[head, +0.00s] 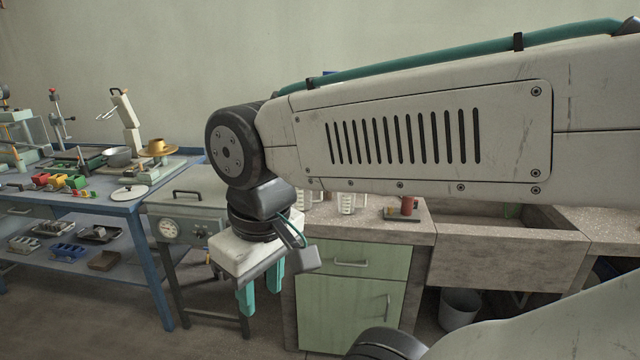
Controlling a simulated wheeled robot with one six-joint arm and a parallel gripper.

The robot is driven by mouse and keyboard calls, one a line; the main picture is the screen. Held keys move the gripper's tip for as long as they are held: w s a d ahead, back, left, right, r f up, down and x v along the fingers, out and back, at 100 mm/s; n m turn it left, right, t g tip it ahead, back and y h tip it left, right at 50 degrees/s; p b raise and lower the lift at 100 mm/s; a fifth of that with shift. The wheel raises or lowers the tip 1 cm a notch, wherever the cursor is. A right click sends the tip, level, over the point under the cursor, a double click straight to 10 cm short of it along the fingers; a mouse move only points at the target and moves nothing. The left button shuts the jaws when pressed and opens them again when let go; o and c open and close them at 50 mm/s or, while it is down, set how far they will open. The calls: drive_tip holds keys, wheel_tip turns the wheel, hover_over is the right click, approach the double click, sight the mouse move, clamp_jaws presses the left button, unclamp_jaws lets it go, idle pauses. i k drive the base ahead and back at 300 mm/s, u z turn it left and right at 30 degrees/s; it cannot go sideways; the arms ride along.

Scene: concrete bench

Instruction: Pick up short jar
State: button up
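My gripper (262,293) hangs from my arm in the middle left of the head view, pointing down. Its two teal fingers are apart with nothing seen between them. It is in front of the concrete bench (365,226), over its left end in the picture and lower than the top. A clear glass vessel with markings (346,203) stands on the bench, partly behind my arm. A small reddish-brown item (408,205) stands right of it on a dark base. I cannot tell which, if either, is the short jar; my arm hides much of the bench top.
A stone sink (505,245) is set in the bench at right, with a grey bucket (460,308) below. Green cabinets (352,312) front the bench. A grey box with a dial (187,222) and a cluttered blue table (85,205) stand at left.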

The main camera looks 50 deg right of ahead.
sight(328, 196)
drive_tip(key=z, duration=0.4)
drive_tip(key=i, duration=0.95)
drive_tip(key=z, duration=1.5)
drive_tip(key=i, duration=0.85)
drive_tip(key=z, duration=0.65)
